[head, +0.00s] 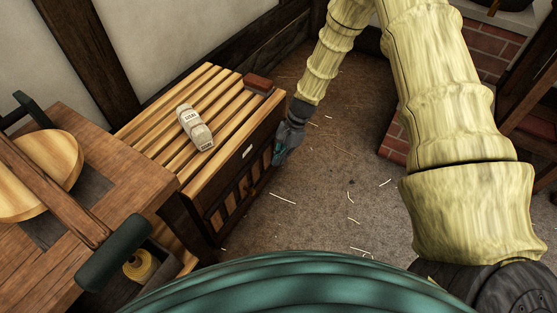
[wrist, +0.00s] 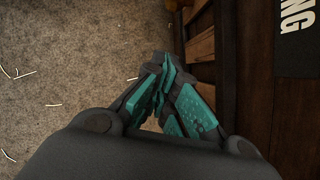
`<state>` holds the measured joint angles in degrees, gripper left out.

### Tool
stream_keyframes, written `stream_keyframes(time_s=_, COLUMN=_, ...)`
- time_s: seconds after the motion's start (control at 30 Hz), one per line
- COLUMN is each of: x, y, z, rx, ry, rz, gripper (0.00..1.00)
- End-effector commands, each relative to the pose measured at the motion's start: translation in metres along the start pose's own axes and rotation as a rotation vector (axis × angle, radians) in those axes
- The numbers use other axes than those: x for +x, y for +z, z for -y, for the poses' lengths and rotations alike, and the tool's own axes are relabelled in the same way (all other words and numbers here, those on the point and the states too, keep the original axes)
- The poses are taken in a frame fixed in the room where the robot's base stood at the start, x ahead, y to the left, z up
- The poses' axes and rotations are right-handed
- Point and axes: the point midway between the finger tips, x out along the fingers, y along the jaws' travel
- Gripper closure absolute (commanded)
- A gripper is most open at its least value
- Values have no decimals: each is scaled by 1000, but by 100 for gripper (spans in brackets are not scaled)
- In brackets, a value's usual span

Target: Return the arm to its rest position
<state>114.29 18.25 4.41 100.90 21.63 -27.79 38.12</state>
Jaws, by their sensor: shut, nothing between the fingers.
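My gripper (head: 279,156) hangs beside the front of the slatted wooden bench (head: 232,146) in the head view, pointing down. Its dark grey and teal fingers are shut and empty. In the wrist view the closed fingers (wrist: 165,75) meet near the middle, above the brown floor. The wooden front of the bench (wrist: 232,60) stands close to their right. My yellow, bark-like arm reaches from the lower right up past the top of the head view and back down to the gripper.
A pale labelled block (head: 195,128) and a red-brown block (head: 258,83) lie on the bench slats. A wooden stand (head: 150,165) with a round wooden disc (head: 45,172) is at left. Brick masonry (head: 394,140) stands right. The floor (head: 330,190) between is open, with scattered pale strands.

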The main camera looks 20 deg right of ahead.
Motion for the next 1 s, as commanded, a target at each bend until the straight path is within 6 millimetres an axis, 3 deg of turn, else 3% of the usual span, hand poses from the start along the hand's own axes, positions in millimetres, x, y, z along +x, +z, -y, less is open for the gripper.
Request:
stream_keyframes(time_s=0.4, x=1, y=0, z=0, rx=-1, ry=0, rz=0, gripper=100)
stream_keyframes(time_s=0.57, x=18, y=1, z=-20, rx=-46, ry=23, rz=-35, gripper=100)
stream_keyframes(time_s=0.67, x=45, y=2, z=-54, rx=-133, ry=58, rz=-91, gripper=100)
stream_keyframes(time_s=0.8, x=83, y=6, z=-116, rx=-318, ry=119, rz=-190, gripper=100)
stream_keyframes(time_s=1.0, x=117, y=20, z=-205, rx=-621, ry=199, rz=-294, gripper=100)
